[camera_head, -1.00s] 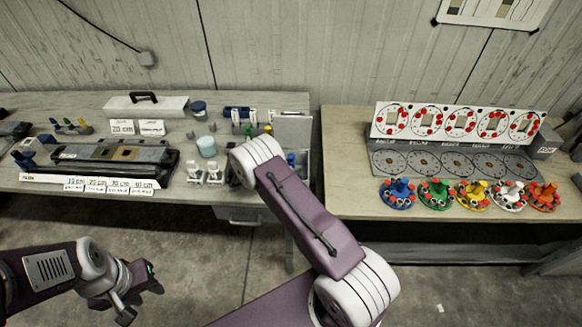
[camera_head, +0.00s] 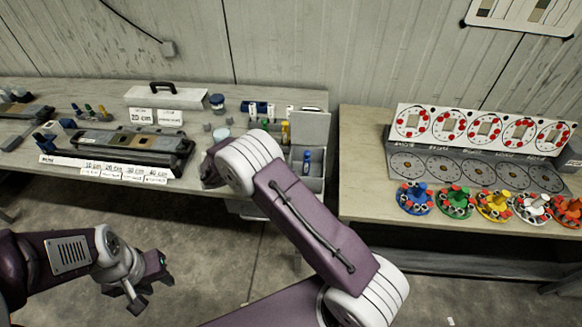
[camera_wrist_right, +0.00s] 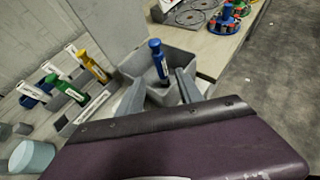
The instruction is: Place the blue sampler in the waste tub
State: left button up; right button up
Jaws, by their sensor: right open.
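The blue sampler (camera_wrist_right: 158,62) stands upright, slightly tilted, in the grey waste tub (camera_wrist_right: 190,57) in the right wrist view. In the head view the blue sampler (camera_head: 306,160) shows in the tub (camera_head: 312,187) at the right end of the left bench. My right gripper (camera_wrist_right: 160,90) is open, its two grey fingers apart below the sampler in the picture, with nothing held. In the head view my right arm hides this gripper. My left gripper (camera_head: 150,286) hangs low at left over the floor, away from the bench; its jaw gap is unclear.
Green (camera_wrist_right: 66,90) and yellow (camera_wrist_right: 93,66) samplers stand in the labelled rack beside the tub. A pale cylinder (camera_wrist_right: 32,157) is near the rack. The right bench holds several coloured round pieces (camera_head: 455,201) and a dial panel (camera_head: 455,170).

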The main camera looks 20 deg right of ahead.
jog(key=s+a+r+m+y, duration=0.1)
jog(key=s+a+m+y, duration=0.1)
jog(key=s+m+y, duration=0.4)
jog(key=s+a+r+m+g+y, duration=0.1)
jog(key=s+m+y, duration=0.5)
jog(key=s+m, duration=0.9)
jog(key=shift+s+a+g, duration=0.3)
jog(key=shift+s+a, duration=0.35)
jog(key=shift+a, duration=0.15)
jog(key=shift+s, duration=0.1)
